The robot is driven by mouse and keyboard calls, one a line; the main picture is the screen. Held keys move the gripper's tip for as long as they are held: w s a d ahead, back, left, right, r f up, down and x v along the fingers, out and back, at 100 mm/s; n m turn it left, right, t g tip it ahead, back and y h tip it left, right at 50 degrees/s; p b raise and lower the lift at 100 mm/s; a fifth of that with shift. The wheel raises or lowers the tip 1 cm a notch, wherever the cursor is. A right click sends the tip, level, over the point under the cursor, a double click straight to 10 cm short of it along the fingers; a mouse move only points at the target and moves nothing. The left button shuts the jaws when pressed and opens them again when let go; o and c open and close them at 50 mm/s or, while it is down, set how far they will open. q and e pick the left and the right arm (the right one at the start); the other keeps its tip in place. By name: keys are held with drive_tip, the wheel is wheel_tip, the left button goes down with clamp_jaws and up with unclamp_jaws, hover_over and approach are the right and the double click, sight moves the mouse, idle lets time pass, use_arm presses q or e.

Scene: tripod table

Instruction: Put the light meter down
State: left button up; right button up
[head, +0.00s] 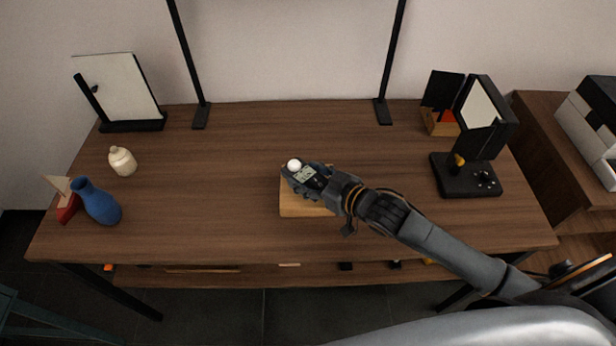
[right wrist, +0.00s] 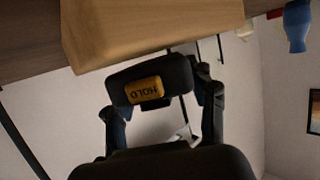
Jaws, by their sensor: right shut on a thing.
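The light meter (head: 305,174) is a small dark device with a white dome and a pale display. In the head view it is over the back part of a light wooden block (head: 300,206) near the middle of the table. My right gripper (head: 311,178) is shut on it. In the right wrist view the light meter (right wrist: 172,72) shows its dark body and an orange HOLD button between my fingers, close by the wooden block (right wrist: 150,28). I cannot tell whether the meter touches the block. My left gripper is not in view.
The brown table (head: 225,190) is clear around the block. At left are a blue vase (head: 100,204), a small sailboat (head: 66,203), a cream jar (head: 122,160) and a framed panel (head: 118,88). At right stand a black device (head: 467,177) and dark panels. A black frame rises at the back.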

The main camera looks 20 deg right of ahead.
drive_tip(key=shift+f, duration=0.25)
drive_tip(key=shift+f, duration=0.15)
drive_tip(key=o, duration=1.3)
drive_tip(key=shift+c, duration=0.2)
drive_tip(key=shift+r, duration=0.2)
drive_tip(key=v, duration=1.2)
